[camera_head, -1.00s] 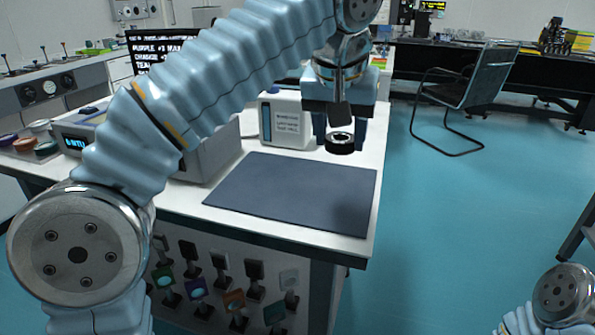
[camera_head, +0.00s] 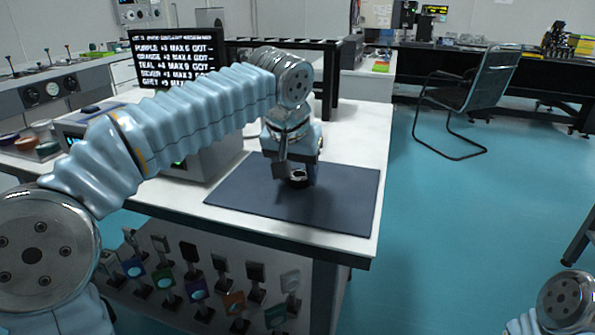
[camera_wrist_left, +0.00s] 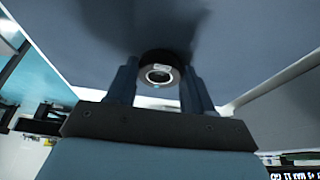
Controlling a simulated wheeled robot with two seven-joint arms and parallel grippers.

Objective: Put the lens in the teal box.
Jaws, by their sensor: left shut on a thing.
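The lens (camera_head: 298,179) is a small black ring with a clear middle. My left gripper (camera_head: 299,175) is shut on it, low over the dark mat (camera_head: 345,200). In the left wrist view the lens (camera_wrist_left: 160,73) sits between the two fingertips of my left gripper (camera_wrist_left: 160,85), its glass facing the camera. I cannot tell whether the lens touches the mat. I cannot make out a teal box for certain. My right gripper is out of view; only part of my right arm shows at the lower right.
The mat lies on a white table (camera_head: 372,130). A black monitor (camera_head: 178,57) with coloured-item text stands behind, with a black frame (camera_head: 330,75) nearby. Small round containers (camera_head: 25,143) sit at the left. The mat's right part is clear.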

